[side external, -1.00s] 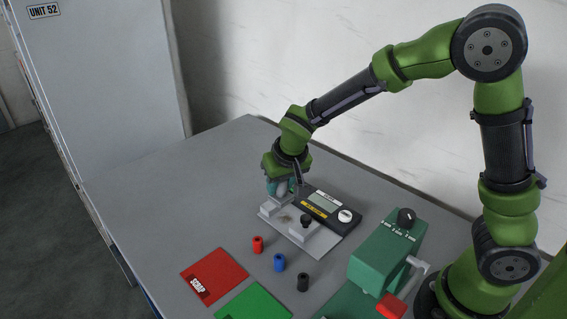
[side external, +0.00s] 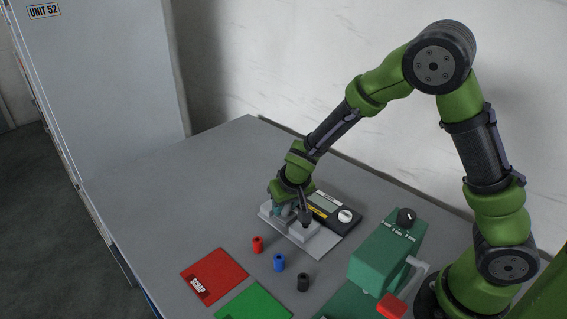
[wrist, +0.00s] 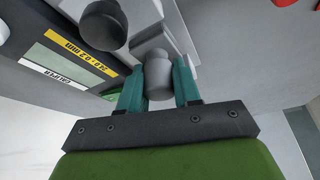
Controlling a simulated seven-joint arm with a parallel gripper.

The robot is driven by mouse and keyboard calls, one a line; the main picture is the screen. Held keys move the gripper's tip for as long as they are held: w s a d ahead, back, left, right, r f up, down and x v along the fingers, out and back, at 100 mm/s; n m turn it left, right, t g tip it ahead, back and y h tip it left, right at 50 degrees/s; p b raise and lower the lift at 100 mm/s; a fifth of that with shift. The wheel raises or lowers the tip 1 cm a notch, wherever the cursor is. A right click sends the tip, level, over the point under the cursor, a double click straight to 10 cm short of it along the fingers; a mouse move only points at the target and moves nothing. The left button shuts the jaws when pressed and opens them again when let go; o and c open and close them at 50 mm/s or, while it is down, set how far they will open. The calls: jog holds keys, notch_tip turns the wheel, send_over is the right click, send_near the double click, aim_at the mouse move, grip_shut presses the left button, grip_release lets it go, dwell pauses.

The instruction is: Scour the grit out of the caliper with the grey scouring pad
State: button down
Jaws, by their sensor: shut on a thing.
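The caliper shows in the side external view as a dark body with a display (side external: 323,204) beside a light grey plate (side external: 318,250) with pale jaw blocks (side external: 304,233) and a black knob (side external: 305,219). Its yellow and white label (wrist: 68,57) shows in the wrist view.
Red (side external: 257,244), blue (side external: 279,262) and black (side external: 303,282) small cylinders stand in front of the caliper. A red SCRAP mat (side external: 222,268) and a green mat (side external: 255,303) lie nearby. A green dispenser (side external: 385,255) with a lever stands right. The table's left side is clear.

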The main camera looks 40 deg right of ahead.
jog(key=shift+d, duration=0.85)
jog(key=shift+a, duration=1.6)
jog(key=shift+a+r, duration=0.1)
jog(key=shift+a, duration=0.05)
notch_tip(320, 180, up, 8)
